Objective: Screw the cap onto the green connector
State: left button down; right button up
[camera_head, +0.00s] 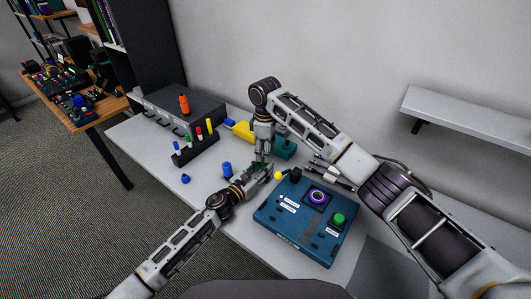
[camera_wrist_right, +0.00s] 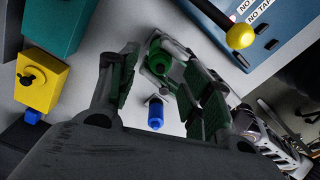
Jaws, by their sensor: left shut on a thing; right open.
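In the right wrist view a round green part (camera_wrist_right: 159,63) with a dark round centre lies between the fingers; it appears to be the green connector. I cannot tell whether a cap sits on it. My left gripper (camera_head: 264,171) reaches in from the lower left and is shut on the green part, which is mostly hidden in the head view. My right gripper (camera_head: 262,154) points down just above the left one. Its fingers, with green pads, are open around the green part in the right wrist view (camera_wrist_right: 160,90).
A blue panel (camera_head: 270,218) with a purple ring, green button and yellow ball lever (camera_wrist_right: 240,35) stands right of the grippers. A blue cylinder (camera_head: 227,170), small blue piece (camera_head: 185,179), black rack (camera_head: 196,150), yellow block (camera_head: 243,130) and teal block (camera_head: 285,149) stand around.

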jog(key=shift+r, duration=0.1)
jog(key=shift+c, duration=0.2)
notch_tip(320, 180, up, 10)
jog(key=n, duration=0.9)
jog(key=shift+f+n, duration=0.2)
jog(key=shift+n, duration=0.2)
jog(key=shift+f, duration=0.1)
dwell(0.4)
jog(key=shift+f, duration=5.95)
